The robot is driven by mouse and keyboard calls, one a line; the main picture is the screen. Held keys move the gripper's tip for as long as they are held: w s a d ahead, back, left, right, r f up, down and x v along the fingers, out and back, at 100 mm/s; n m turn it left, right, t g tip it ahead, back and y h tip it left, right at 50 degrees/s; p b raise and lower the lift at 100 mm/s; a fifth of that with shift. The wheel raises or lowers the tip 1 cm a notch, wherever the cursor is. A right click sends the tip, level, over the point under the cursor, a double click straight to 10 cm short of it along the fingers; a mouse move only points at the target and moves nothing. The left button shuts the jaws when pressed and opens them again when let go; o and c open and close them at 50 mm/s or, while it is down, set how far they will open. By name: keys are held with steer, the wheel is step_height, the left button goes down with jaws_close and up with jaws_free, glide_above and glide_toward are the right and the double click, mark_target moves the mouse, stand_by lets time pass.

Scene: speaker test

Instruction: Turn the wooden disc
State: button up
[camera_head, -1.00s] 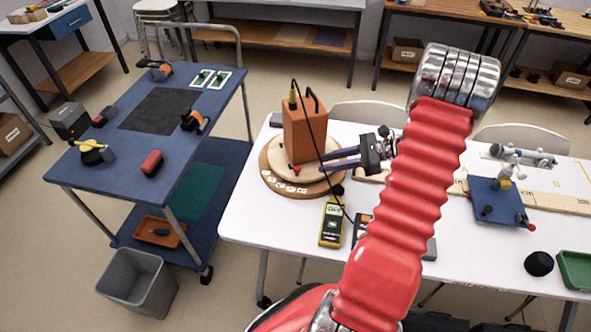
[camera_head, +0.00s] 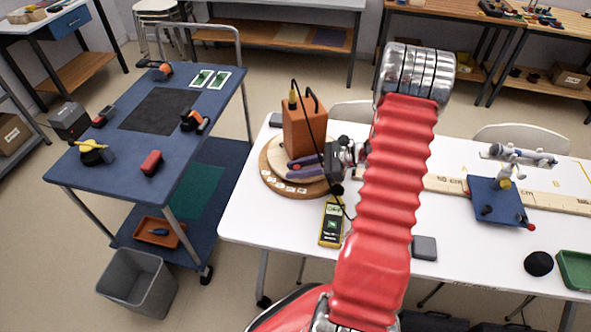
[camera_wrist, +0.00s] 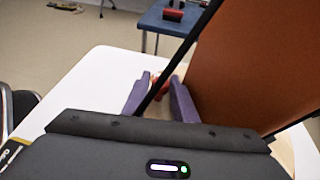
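The round wooden disc (camera_head: 272,157) lies on a wider wooden base with pale labels, at the left of the white table. An orange box (camera_head: 297,132) stands on the disc, and a black cable hangs from it. A small red knob (camera_head: 297,167) sits at the disc's front edge; it also shows in the wrist view (camera_wrist: 160,87). My gripper (camera_head: 296,169) reaches in from the right, low over the disc. In the wrist view its purple fingers (camera_wrist: 158,82) are apart, with the knob between or just beyond their tips. Contact with the knob cannot be told.
A grey block (camera_head: 424,248), a blue stand (camera_head: 497,203) and a long ruler (camera_head: 450,187) lie farther right. A blue cart (camera_head: 120,165) stands left, across a gap.

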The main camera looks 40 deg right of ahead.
jaws_close()
stand_by(0.3)
steer(key=shift+a, duration=0.2)
steer(key=shift+d, duration=0.15)
